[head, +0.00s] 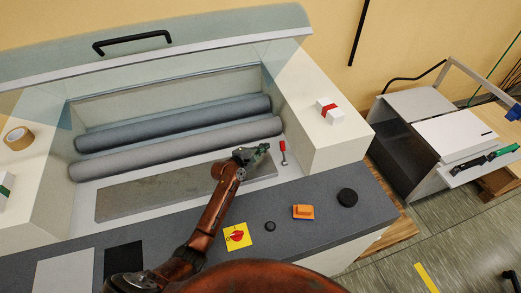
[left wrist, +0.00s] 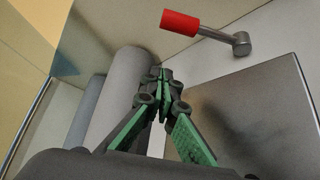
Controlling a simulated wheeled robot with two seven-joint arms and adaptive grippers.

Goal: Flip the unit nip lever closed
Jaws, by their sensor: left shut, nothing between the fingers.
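The nip lever (head: 283,151) has a red grip on a metal arm and stands inside the machine near the right end of the rollers. In the left wrist view the lever (left wrist: 181,22) is at the top, with its grey pivot at the right. My left gripper (head: 264,148) is just left of the lever in the head view. Its green-padded fingers (left wrist: 164,75) are shut with nothing between them, and they show apart from the lever. My right gripper is not in view.
Two grey rollers (head: 190,121) lie behind a flat grey plate (head: 150,194). The raised clear cover has a black handle (head: 132,41). A white box with a red band (head: 330,111) sits on the right side block. An orange item (head: 303,212) and black discs lie on the front ledge.

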